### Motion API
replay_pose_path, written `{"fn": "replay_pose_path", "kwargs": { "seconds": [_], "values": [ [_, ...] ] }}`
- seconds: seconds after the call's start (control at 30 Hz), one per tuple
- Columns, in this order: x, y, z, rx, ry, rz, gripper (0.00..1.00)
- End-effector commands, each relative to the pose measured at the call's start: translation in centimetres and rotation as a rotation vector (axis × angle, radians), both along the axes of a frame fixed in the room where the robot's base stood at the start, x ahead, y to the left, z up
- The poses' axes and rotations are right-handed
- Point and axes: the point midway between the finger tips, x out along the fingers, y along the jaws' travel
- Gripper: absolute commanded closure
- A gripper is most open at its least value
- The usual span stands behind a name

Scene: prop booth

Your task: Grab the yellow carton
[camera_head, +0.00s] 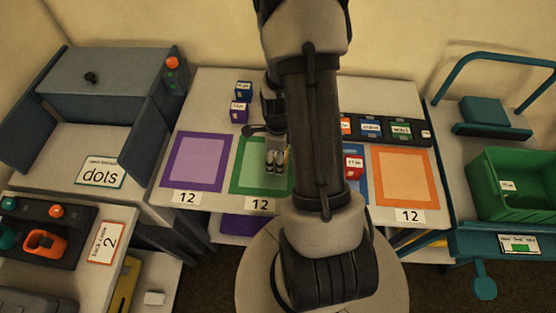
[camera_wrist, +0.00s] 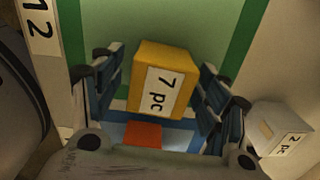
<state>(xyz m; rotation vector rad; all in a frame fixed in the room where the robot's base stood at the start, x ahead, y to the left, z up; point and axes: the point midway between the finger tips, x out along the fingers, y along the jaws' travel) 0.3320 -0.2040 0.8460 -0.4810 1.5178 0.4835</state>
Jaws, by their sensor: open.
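The yellow carton (camera_wrist: 168,60) bears a white label reading "7 pc". In the wrist view it sits between the two fingers of my open gripper (camera_wrist: 160,80), with a finger on each side. I cannot tell whether either finger touches it. Behind it is the green-bordered mat (camera_wrist: 110,22). In the head view my gripper (camera_head: 276,160) is over the green mat (camera_head: 248,180), and only a thin yellow sliver of the carton (camera_head: 287,158) shows beside the fingers. My arm hides the middle of the table.
A pale box (camera_wrist: 280,128) labelled "2 pc" is right of my gripper. An orange-red patch (camera_wrist: 143,134) shows below the carton. A red box (camera_head: 353,167) stands right of my arm. Purple (camera_head: 197,162) and orange (camera_head: 401,170) mats look empty. Small dark boxes (camera_head: 240,112) stand behind.

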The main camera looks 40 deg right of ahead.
Motion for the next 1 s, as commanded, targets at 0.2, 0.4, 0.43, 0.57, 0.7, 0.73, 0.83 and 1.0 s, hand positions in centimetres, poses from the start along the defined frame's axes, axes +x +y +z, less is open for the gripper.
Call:
{"fn": "replay_pose_path", "kwargs": {
  "seconds": [0.2,0.4,0.43,0.57,0.7,0.73,0.83,1.0],
  "values": [
    [0.05,-0.05,0.06,-0.001,-0.002,-0.001,0.33],
    [0.03,-0.05,0.07,-0.001,-0.002,-0.001,0.46],
    [0.03,-0.05,0.07,-0.001,-0.002,-0.001,0.48],
    [0.03,-0.05,0.07,-0.001,-0.002,-0.001,0.57],
    [0.03,-0.05,0.07,0.0,-0.001,-0.001,0.66],
    [0.03,-0.05,0.07,0.0,-0.001,-0.001,0.68],
    [0.03,-0.05,0.07,0.0,-0.001,-0.001,0.75],
    [0.04,-0.06,0.08,-0.001,-0.002,-0.001,0.82]
  ]
}}
